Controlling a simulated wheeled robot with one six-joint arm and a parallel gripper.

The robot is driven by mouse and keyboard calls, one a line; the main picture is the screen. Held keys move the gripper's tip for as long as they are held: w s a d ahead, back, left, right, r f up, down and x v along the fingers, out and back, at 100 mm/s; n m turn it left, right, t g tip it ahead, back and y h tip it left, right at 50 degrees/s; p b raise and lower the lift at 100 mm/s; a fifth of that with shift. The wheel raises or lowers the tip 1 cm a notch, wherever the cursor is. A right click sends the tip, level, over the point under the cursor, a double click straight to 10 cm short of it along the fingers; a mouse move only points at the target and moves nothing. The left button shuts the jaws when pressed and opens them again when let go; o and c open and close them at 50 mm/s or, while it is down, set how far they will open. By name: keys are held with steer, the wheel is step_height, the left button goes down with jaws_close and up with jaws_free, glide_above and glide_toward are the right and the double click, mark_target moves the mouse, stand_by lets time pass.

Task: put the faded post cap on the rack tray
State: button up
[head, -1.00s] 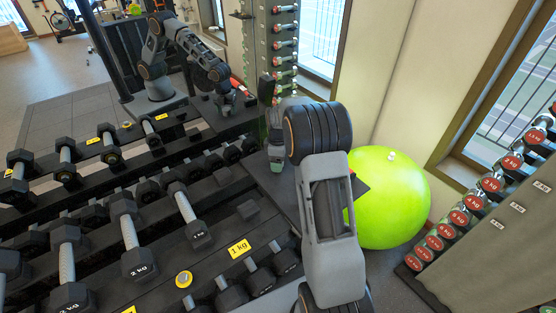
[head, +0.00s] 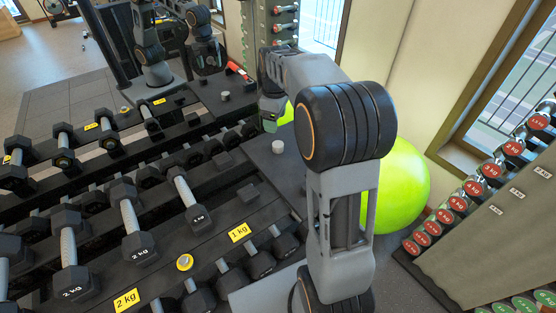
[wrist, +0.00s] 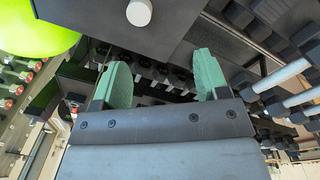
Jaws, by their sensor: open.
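The faded post cap, a small pale grey cylinder (head: 277,147), stands on a dark platform beyond the dumbbell rack. In the wrist view its round pale top (wrist: 139,12) shows at the upper edge, beyond my fingertips. My gripper (head: 271,113) is above and slightly left of the cap in the head view, apart from it. In the wrist view its green fingers (wrist: 165,80) are spread with nothing between them.
Dumbbells (head: 137,243) fill the rack on the left. A dark block (head: 248,193) sits near the rack's right end. A lime exercise ball (head: 405,190) stands behind my arm. A mirror at the back reflects my arm. Another dumbbell stand (head: 470,204) is on the right.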

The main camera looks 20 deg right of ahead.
steer(key=s+a+m+t, duration=0.1)
steer(key=s+a+m, duration=0.2)
steer(key=s, duration=0.4)
steer(key=s+a+m+t, duration=0.1)
steer(key=s+a+m, duration=0.1)
steer(key=s, duration=0.5)
steer(key=s+a+f+m+t, duration=0.1)
steer(key=s+a+m, duration=0.2)
steer(key=s, duration=0.4)
steer(key=shift+a+m, duration=0.3)
steer(key=shift+m, duration=0.3)
